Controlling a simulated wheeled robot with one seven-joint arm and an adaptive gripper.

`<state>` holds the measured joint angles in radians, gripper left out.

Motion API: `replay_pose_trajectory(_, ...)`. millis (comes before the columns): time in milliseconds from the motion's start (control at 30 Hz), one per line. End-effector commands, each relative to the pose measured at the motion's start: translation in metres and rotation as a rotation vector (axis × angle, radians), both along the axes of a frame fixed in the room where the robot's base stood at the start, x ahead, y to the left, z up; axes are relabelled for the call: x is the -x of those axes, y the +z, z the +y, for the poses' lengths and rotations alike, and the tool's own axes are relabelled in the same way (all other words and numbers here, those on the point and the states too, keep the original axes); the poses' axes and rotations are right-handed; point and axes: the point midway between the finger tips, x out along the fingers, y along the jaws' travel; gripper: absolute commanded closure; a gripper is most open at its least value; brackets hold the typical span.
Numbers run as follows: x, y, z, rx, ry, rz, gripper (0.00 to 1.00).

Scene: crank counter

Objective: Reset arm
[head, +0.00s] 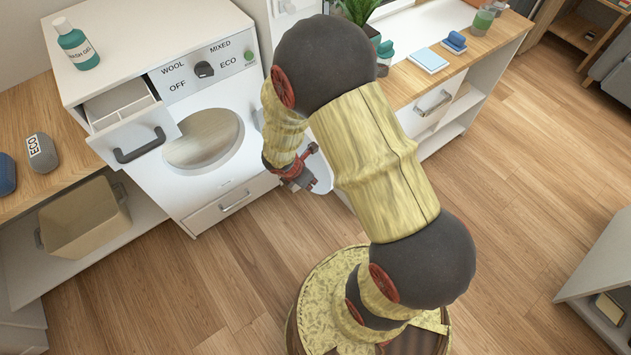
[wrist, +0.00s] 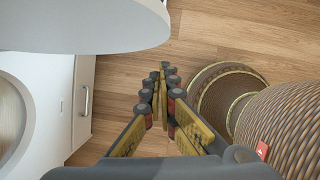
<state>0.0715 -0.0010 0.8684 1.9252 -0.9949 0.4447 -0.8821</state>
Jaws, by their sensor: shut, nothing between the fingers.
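My gripper (head: 300,183) hangs low at the front right of the white washing machine (head: 215,190), fingers pointing down. In the wrist view my gripper (wrist: 160,80) has its fingers together and empty, over bare wood floor. A white rounded panel (head: 320,168), which looks like the machine's open door, stands right beside it, partly hidden by my arm. It also shows close up at the top of the wrist view (wrist: 90,25). The round drum opening (head: 203,140) is uncovered. The detergent drawer (head: 135,138) is pulled out. My arm bends across the middle of the head view.
A dark dial (head: 204,69) and a green light (head: 248,55) are on the machine's panel. A teal bottle (head: 76,43) stands on top. The floor (head: 500,220) at right is clear.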

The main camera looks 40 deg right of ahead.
Motion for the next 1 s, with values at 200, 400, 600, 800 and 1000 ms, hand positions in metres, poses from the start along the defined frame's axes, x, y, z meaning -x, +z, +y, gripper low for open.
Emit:
replay_pose_trajectory(200,0.002,0.036,0.013,0.000,0.002,-0.001,1.00)
replay_pose_trajectory(400,0.003,0.045,0.018,0.000,0.001,0.000,1.00)
replay_pose_trajectory(600,0.003,0.045,0.018,0.000,0.001,0.000,1.00)
replay_pose_trajectory(800,0.007,0.046,0.015,0.005,-0.083,-0.019,1.00)
replay_pose_trajectory(1000,0.050,0.053,0.014,0.019,-0.453,-0.039,1.00)
